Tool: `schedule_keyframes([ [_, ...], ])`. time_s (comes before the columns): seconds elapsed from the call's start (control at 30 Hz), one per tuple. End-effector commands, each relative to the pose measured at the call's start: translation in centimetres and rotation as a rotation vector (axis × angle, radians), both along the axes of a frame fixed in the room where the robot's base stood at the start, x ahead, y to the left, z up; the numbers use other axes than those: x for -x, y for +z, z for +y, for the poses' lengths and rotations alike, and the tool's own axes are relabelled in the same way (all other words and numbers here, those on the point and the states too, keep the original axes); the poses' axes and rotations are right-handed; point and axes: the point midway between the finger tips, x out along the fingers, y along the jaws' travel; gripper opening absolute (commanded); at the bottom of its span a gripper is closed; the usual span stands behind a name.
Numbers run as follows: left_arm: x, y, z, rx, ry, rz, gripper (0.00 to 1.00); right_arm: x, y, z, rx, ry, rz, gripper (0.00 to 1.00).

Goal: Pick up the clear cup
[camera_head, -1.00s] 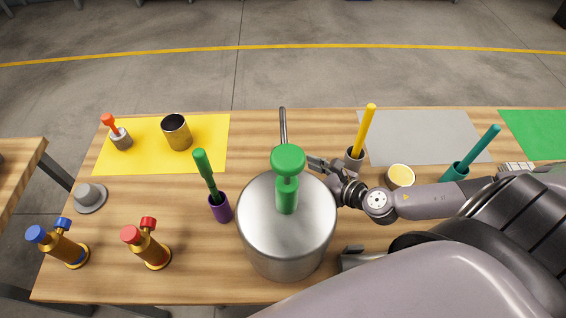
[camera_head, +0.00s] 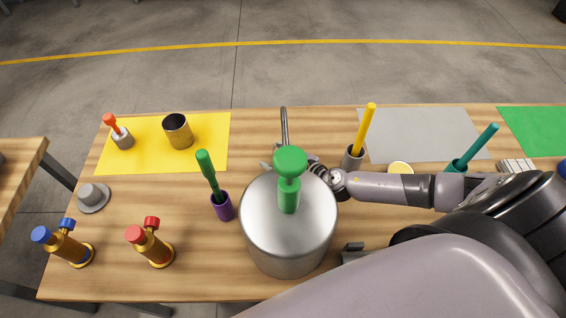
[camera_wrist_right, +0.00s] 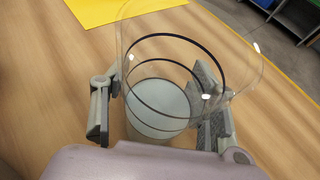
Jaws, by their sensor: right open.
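The clear cup (camera_wrist_right: 160,88) is a transparent cylinder with dark rings and a pale base, seen in the right wrist view. It stands between the two fingers of my right gripper (camera_wrist_right: 158,95). The fingers are open, one on each side; a small gap shows on the left, and contact on the right is unclear. In the head view my right gripper (camera_head: 292,165) is behind the large metal pot (camera_head: 287,240), mostly hidden by the pot and its green-knobbed part (camera_head: 289,165). I cannot make out the cup there. My left gripper is not in view.
A purple holder with a green stick (camera_head: 221,207) stands left of the pot. A holder with a yellow stick (camera_head: 353,158) is close behind my right forearm. A metal cup (camera_head: 178,132) stands on the yellow sheet (camera_head: 210,150). Red-capped (camera_head: 157,250) and blue-capped fittings (camera_head: 75,252) stand front left.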

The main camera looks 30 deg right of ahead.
Motion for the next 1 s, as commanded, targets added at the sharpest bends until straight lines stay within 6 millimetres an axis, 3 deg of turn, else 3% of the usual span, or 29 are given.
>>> schedule_keyframes([
  [0.3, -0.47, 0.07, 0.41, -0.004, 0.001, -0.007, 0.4, -0.47, -0.22, 0.16, 0.001, 0.0, 0.001, 0.53],
  [1.0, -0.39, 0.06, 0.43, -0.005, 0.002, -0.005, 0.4, -0.46, -0.18, 0.16, 0.0, 0.0, 0.0, 0.07],
])
